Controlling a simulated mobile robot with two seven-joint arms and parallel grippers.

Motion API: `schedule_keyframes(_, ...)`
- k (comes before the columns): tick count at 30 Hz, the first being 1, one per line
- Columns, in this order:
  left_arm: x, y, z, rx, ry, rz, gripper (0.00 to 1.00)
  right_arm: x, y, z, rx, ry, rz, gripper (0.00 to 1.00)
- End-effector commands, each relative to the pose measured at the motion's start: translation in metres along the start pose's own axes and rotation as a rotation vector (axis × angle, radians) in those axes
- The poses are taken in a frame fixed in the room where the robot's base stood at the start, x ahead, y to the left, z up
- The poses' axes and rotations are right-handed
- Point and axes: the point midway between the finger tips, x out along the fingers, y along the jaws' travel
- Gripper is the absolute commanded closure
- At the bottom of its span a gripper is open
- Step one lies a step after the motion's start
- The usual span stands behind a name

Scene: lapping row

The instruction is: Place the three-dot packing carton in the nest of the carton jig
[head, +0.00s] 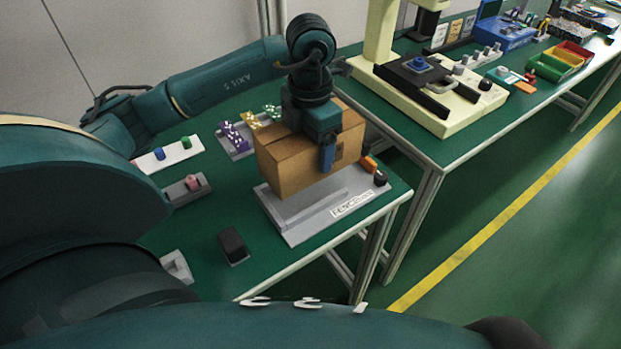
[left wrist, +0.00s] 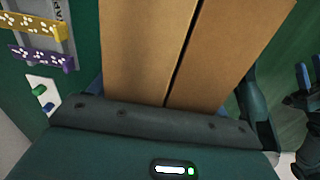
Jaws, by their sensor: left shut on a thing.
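The brown packing carton (head: 290,168) is held by my left gripper (head: 327,154) above the grey carton jig (head: 292,231). The gripper comes down over the carton from above, with a blue finger against the near face. The carton looks roughly upright and hangs over the jig's back part; I cannot tell whether its underside touches the jig. A dark mark shows on its right side, too small to read as dots. In the left wrist view the carton's top (left wrist: 185,50) with its dark seam fills the middle. The jig's nest is partly hidden beneath the carton.
Purple, yellow and green dotted parts (head: 235,134) lie on a grey tray behind the carton. A white strip with blue and green pegs (head: 170,155), a grey block with a pink piece (head: 187,188) and a black block (head: 233,245) stand left. A cream press (head: 430,95) stands on the adjoining bench.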

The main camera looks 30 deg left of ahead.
Motion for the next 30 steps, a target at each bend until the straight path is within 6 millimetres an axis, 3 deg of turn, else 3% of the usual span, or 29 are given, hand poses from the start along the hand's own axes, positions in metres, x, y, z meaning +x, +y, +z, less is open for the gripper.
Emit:
schedule_keyframes(3,0.023,0.0,-0.001,0.001,0.003,-0.002,0.47,-0.001,0.0,0.001,0.0,0.001,0.001,0.64)
schedule_keyframes(11,0.045,-0.001,0.0,0.004,0.002,-0.001,0.47,-0.002,0.0,0.003,0.001,-0.001,0.002,0.64)
schedule_keyframes(16,0.069,0.0,0.0,0.003,0.002,-0.001,0.47,-0.002,0.0,0.003,0.001,0.002,0.002,0.64)
schedule_keyframes(28,0.077,0.0,0.0,0.005,-0.001,0.0,0.47,-0.001,0.002,0.003,-0.003,0.012,0.004,0.64)
schedule_keyframes(29,0.076,0.0,0.0,0.005,-0.001,0.0,0.21,-0.002,0.001,0.001,-0.004,0.016,0.005,0.64)
schedule_keyframes(30,0.076,0.0,0.0,0.005,-0.001,0.0,0.18,-0.002,0.001,-0.001,-0.004,0.02,0.005,0.64)
